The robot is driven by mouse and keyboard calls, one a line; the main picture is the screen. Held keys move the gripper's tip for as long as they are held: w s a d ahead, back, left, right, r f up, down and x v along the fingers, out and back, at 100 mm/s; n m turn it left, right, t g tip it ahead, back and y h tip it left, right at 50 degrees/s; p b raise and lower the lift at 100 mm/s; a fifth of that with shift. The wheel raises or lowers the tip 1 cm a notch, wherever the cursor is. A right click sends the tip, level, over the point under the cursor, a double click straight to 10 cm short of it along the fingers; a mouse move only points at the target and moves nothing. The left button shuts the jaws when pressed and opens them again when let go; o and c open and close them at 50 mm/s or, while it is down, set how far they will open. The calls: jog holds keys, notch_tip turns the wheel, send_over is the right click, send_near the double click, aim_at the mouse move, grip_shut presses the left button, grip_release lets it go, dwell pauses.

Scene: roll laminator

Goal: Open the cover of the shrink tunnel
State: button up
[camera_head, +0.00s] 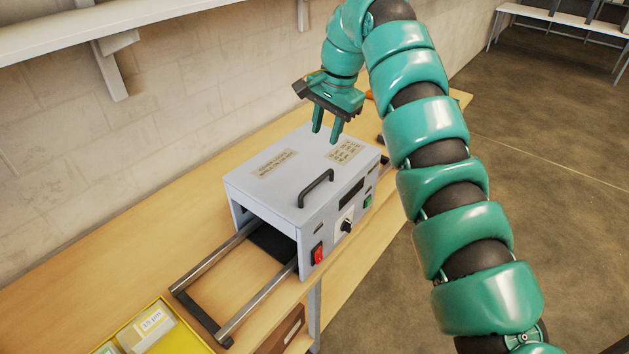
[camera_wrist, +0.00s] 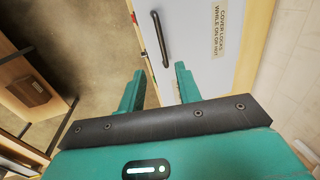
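The shrink tunnel (camera_head: 266,210) is a light grey box on the wooden table, with its cover (camera_head: 301,165) lying shut on top. A black bar handle (camera_head: 316,188) stands near the cover's front edge; the handle (camera_wrist: 161,39) also shows in the wrist view, ahead of my fingers. Its front has a red switch (camera_head: 317,254), a dial (camera_head: 346,225) and a green button (camera_head: 367,201). My gripper (camera_head: 325,131) is open and empty, above the far part of the cover and apart from the handle. In the wrist view my gripper's two fingers (camera_wrist: 158,84) are spread, with nothing between them.
A rail frame (camera_head: 187,303) extends from the tunnel's left opening. A yellow bin (camera_head: 167,323) with boxes stands at the table's near left. A shelf (camera_head: 100,27) runs along the wall. Bare table (camera_head: 130,240) lies left of the tunnel; open floor lies right.

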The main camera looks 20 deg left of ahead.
jog(key=b, duration=0.4)
send_near(313, 184)
jog(key=shift+w+a+f+p, duration=0.1)
jog(key=shift+a+f+p, duration=0.1)
jog(key=shift+f, duration=1.1)
jog(key=shift+w+a+f+p, duration=0.15)
jog(key=shift+a+f+p, duration=0.1)
jog(key=shift+f, duration=1.1)
jog(key=shift+w+a+f+p, duration=0.1)
jog(key=shift+a+f+p, duration=0.1)
jog(key=shift+f, duration=1.1)
grip_shut()
